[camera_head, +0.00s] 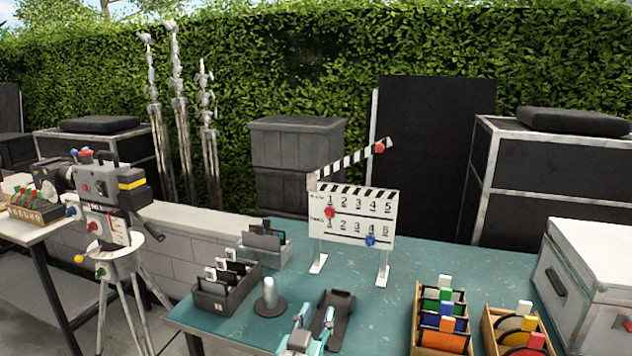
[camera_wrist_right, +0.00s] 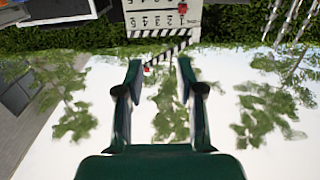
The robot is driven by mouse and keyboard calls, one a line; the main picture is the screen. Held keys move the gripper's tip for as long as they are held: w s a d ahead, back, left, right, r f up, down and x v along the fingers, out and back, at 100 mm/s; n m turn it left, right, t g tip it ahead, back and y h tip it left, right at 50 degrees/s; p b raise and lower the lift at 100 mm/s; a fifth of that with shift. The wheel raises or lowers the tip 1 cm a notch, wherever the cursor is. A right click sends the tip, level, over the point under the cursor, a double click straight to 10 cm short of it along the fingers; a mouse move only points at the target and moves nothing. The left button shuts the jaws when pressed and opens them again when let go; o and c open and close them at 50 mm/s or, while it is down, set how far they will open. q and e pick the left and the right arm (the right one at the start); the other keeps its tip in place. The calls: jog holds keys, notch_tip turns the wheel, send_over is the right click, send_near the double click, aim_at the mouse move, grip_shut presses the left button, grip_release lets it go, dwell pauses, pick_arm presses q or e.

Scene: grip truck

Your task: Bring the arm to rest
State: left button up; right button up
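My right gripper (camera_head: 315,318) shows at the bottom middle of the head view, low over the front of the teal table (camera_head: 430,262). In the right wrist view its two green fingers (camera_wrist_right: 160,65) stand apart with nothing between them. The clapperboard (camera_head: 353,222) stands on the table beyond it, its striped arm raised. The board also shows upside down at the top of the wrist view (camera_wrist_right: 160,20). A dark cradle-like piece (camera_head: 335,308) lies right beside the gripper. My left gripper is not in view.
A grey metal peg on a round base (camera_head: 269,298) and a dark card box (camera_head: 226,290) stand left of the gripper. Wooden filter boxes (camera_head: 441,320) and a white case (camera_head: 590,280) stand at right. A camera on a tripod (camera_head: 108,200) is at left.

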jog(key=s+d+f+n+g+y, duration=0.1)
jog(key=s+d+f+g+y, duration=0.15)
jog(key=f, duration=0.65)
jog(key=s+d+f+n+g+y, duration=0.1)
jog(key=d+f+g, duration=0.15)
jog(key=f, duration=0.65)
jog(key=s+d+f+g+y, duration=0.15)
jog(key=d+f, duration=0.25)
jog(key=f, duration=0.5)
jog(key=s+d+f+g+y, duration=0.1)
jog(key=s+f+g, duration=0.2)
jog(key=s, duration=0.5)
jog(key=s+d+f+g+y, duration=0.1)
jog(key=s+f+g, duration=0.2)
jog(key=s, duration=0.5)
jog(key=s+d+f+m+g+y, duration=0.1)
jog(key=s+f+g, duration=0.3)
jog(key=s, duration=0.4)
jog(key=shift+s+d+f+y, duration=0.25)
jog(key=shift+f+y, duration=0.15)
jog(key=shift+f, duration=0.35)
jog(key=shift+w, duration=0.1)
